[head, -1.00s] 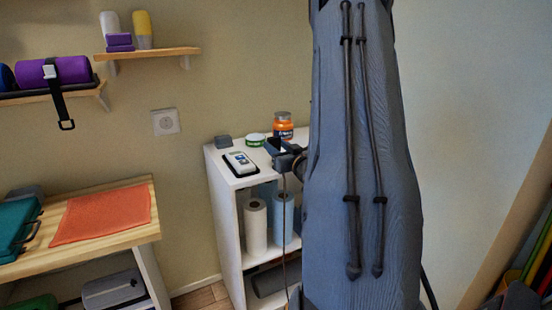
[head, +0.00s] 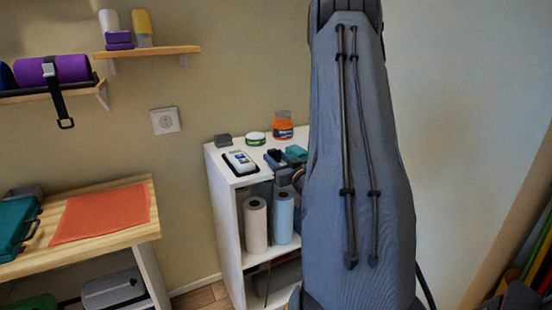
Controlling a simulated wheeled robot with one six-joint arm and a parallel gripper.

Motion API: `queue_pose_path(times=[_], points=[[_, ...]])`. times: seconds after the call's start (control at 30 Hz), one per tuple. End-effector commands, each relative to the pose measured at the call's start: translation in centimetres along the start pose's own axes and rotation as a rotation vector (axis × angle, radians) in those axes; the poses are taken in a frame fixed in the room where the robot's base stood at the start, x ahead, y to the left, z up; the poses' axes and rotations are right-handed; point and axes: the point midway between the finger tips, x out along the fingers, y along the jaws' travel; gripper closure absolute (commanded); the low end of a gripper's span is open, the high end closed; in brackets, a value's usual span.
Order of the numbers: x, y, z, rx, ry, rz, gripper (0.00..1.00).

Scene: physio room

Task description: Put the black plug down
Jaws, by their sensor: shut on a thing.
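My gripper (head: 287,174) is at the front edge of the white shelf unit's top (head: 222,157), partly covered by my own arm. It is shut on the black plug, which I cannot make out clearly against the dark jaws. A thin cord (head: 267,285) shows lower down, in front of the lower shelf. A dark blue item (head: 272,158) lies on the top just behind the gripper. I cannot tell whether the plug touches the top.
A white device on a black base (head: 240,161), a grey block (head: 222,140), a green-and-white tin (head: 255,138), an orange jar (head: 283,126) and a teal item (head: 296,152) crowd the top. Paper rolls (head: 256,224) stand below. A wall socket (head: 165,120) is at left.

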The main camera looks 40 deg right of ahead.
Motion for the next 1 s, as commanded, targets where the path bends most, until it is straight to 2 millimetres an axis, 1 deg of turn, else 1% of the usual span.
queue_pose_path(times=[0.07,0.1,0.17,0.2,0.5,0.57,0.67,0.7,0.77,1.0], points=[[0.0,0.0,0.3,0.0,0.0,0.0,1.0],[0.0,0.0,0.3,0.0,0.0,0.0,0.63],[0.0,0.0,0.2,0.0,0.0,0.0,0.53],[0.0,0.0,0.2,0.0,0.0,0.0,0.46],[0.0,0.0,0.1,0.0,0.0,0.0,0.46],[0.0,0.0,-0.1,0.0,0.001,0.0,0.46],[0.0,0.0,-1.1,-0.001,0.002,0.0,0.46],[-0.4,0.1,-1.3,0.0,0.001,0.001,0.46],[-1.6,0.1,-0.9,0.001,-0.002,0.003,0.46],[-6.8,0.1,-0.9,0.001,-0.001,0.004,0.46]])
